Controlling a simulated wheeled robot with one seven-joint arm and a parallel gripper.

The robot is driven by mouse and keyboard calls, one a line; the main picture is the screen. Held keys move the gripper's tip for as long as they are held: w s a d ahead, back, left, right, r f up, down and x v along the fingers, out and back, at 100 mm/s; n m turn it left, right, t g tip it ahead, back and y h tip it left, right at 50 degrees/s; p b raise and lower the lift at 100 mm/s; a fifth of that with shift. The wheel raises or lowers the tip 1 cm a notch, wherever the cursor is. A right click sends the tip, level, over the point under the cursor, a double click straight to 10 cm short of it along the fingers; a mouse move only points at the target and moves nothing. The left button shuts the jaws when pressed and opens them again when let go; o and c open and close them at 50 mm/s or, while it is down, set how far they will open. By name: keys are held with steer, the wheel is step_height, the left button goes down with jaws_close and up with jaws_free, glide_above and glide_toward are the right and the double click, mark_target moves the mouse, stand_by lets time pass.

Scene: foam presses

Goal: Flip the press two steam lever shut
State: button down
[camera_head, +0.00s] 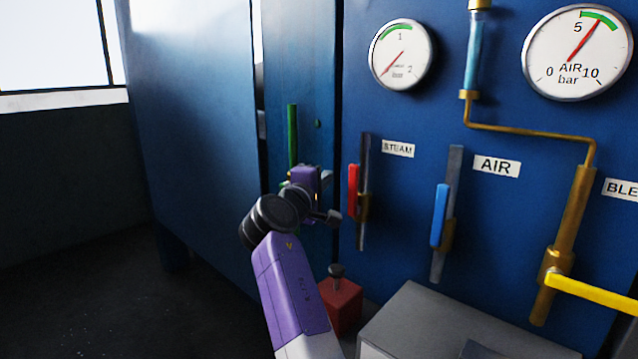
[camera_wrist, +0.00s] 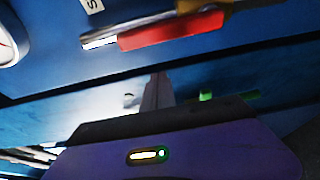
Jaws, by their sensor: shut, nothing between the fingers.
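The steam lever (camera_head: 353,190) is a red handle on a dark vertical pipe, beside a STEAM label (camera_head: 398,148) on the blue press panel. It stands upright, parallel to the pipe. It also shows in the wrist view as a red bar (camera_wrist: 172,30) across the top. My gripper (camera_head: 326,178) is left of the lever, near the panel's left edge, and apart from it as far as I can tell. In the wrist view its fingers (camera_wrist: 157,92) are together with nothing between them. No press number is readable.
Right of the lever are the blue AIR lever (camera_head: 439,215), upright, and a yellow lever (camera_head: 592,293), near level. A green upright bar (camera_head: 292,135) stands behind my gripper. A red box (camera_head: 340,304) and a grey box (camera_head: 450,330) sit below. Gauges (camera_head: 402,55) are above.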

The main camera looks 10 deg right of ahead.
steer(key=shift+s+d+p, duration=0.65)
steer(key=shift+s+d, duration=0.7)
steer(key=shift+f, duration=0.1)
steer(key=s+d+f+m+h+b, duration=0.2)
steer(key=s+f+m+h+b, duration=0.1)
steer(key=m+b, duration=0.7)
steer(key=s+d+f+m+g+h+b, duration=0.1)
steer(key=s+d+f+m+h+b, duration=0.2)
steer(key=m+b, duration=0.7)
steer(key=s+b, duration=0.1)
steer(key=b, duration=0.7)
steer(key=shift+s+d+h, duration=0.35)
steer(key=shift+h, duration=0.05)
steer(key=shift+f+b, duration=0.25)
steer(key=shift+b, duration=0.15)
